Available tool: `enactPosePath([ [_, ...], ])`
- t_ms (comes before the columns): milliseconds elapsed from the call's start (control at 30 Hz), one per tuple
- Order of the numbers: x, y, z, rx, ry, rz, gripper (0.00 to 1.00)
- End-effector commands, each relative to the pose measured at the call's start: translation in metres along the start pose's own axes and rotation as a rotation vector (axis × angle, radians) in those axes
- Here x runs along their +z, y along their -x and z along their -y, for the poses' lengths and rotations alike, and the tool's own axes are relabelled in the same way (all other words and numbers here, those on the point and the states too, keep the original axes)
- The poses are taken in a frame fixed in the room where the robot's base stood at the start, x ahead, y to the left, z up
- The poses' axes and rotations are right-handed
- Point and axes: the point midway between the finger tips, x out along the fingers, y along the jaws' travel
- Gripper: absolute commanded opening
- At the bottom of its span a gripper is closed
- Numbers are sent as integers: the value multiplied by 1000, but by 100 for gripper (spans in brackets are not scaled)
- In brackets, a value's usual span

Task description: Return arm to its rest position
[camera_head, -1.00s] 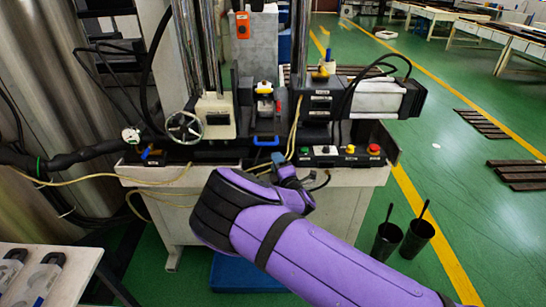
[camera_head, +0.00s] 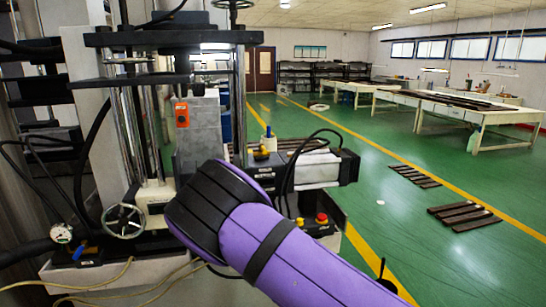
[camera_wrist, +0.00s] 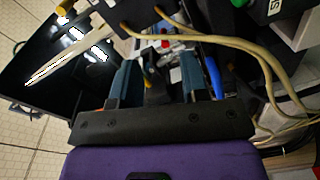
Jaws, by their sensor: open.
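My arm (camera_head: 290,255), in purple covers with black bands, reaches up from the bottom right of the head view, in front of the moulding machine (camera_head: 200,135). Its bent black part hides my gripper in that view. In the wrist view my gripper (camera_wrist: 157,75) shows two blue-grey fingers standing apart. I see no object held between them. Machine parts and a blue handle (camera_wrist: 213,76) show beyond the fingers. I cannot tell how far they are from the fingertips.
A handwheel (camera_head: 123,221) and a red button (camera_head: 321,218) are on the machine. Yellowish hoses (camera_wrist: 215,42) run close beyond the fingers. A slatted pallet (camera_head: 464,215) lies at the right; green floor (camera_head: 375,150) is open around it. Worktables (camera_head: 465,105) stand farther back.

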Motion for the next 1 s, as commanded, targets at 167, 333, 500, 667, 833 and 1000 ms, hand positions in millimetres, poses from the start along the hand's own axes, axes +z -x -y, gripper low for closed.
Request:
enactPosePath([
  [167,39,4,-52,-69,-182,153,41],
  [333,69,18,-95,-136,-353,276,41],
  [500,94,40,-136,-199,-519,378,41],
  [667,112,68,-175,-256,-667,459,41],
  [833,126,104,-214,-313,-811,529,41],
  [1000,134,146,-253,-367,-939,586,41],
])
